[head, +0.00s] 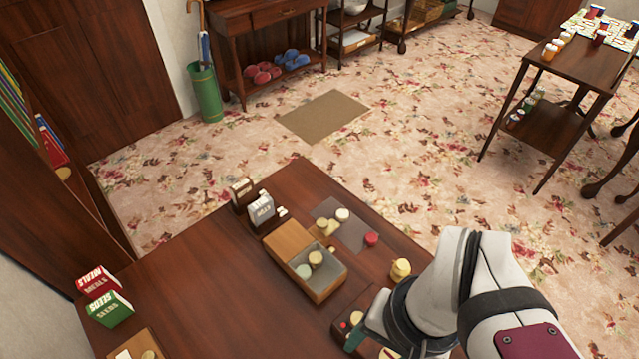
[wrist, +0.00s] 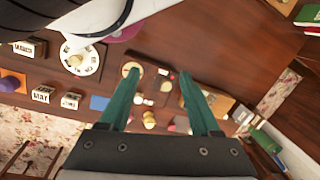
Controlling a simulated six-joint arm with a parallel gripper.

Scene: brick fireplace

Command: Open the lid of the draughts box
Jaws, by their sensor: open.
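A light-wood box (head: 326,289), which looks like the draughts box, sits on the dark table. Its near right part is open and shows a grey inside with a few pale round pieces. A flat wooden panel (head: 287,240), probably the lid, covers or adjoins its far left part; I cannot tell which. In the wrist view the box (wrist: 219,102) shows partly behind the right finger. My gripper (wrist: 159,73) is open and empty above the table. In the head view my gripper (head: 356,338) is to the right and nearer than the box, apart from it and mostly hidden by my arm.
A grey mat (head: 348,236) with discs lies beyond the box. A yellow piece (head: 400,269) stands right of it. The table's left middle (head: 200,285) is clear.

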